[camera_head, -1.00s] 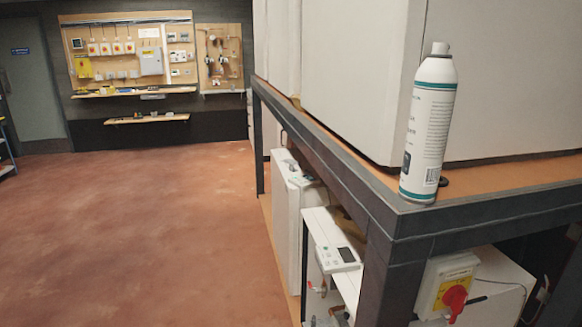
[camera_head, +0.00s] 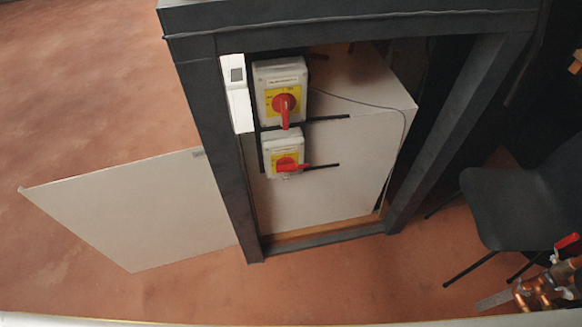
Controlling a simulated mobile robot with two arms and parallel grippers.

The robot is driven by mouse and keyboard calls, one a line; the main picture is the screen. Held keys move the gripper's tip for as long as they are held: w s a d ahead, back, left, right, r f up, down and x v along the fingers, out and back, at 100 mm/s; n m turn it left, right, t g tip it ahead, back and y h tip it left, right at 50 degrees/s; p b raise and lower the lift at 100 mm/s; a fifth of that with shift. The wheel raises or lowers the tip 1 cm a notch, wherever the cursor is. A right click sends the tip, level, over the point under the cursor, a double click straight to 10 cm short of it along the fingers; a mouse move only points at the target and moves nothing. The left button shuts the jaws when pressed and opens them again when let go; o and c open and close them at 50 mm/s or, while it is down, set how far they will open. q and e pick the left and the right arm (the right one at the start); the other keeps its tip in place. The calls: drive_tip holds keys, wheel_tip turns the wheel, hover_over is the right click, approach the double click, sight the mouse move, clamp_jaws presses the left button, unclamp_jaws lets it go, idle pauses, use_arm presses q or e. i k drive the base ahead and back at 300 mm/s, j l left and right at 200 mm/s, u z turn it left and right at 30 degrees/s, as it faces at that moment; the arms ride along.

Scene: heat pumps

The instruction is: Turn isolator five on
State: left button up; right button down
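Two isolators are mounted one above the other at the left of the dark frame's opening. The upper isolator (camera_head: 280,92) is a pale box with a yellow plate and a red handle that points down. The lower isolator (camera_head: 285,153) has the same colours, and its red handle points sideways to the right. Their labels are too small to read, so I cannot tell which one is isolator five. Neither of my grippers is in the view.
The dark frame (camera_head: 345,30) surrounds a white unit (camera_head: 330,185). A white panel (camera_head: 135,210) stands out to the left. A dark chair (camera_head: 525,205) and copper pipework (camera_head: 545,290) are at the right. Open red floor (camera_head: 70,90) lies at the left.

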sight(285, 165)
drive_tip(key=i+l+u, duration=0.25)
drive_tip(key=l, duration=0.3)
drive_tip(key=i+l+u, duration=0.25)
drive_tip(key=l, duration=0.3)
drive_tip(key=l+u, duration=0.3)
drive_tip(key=l, duration=0.25)
drive_tip(key=l+u, duration=0.25)
drive_tip(key=l, duration=0.4)
drive_tip(key=i, duration=0.05)
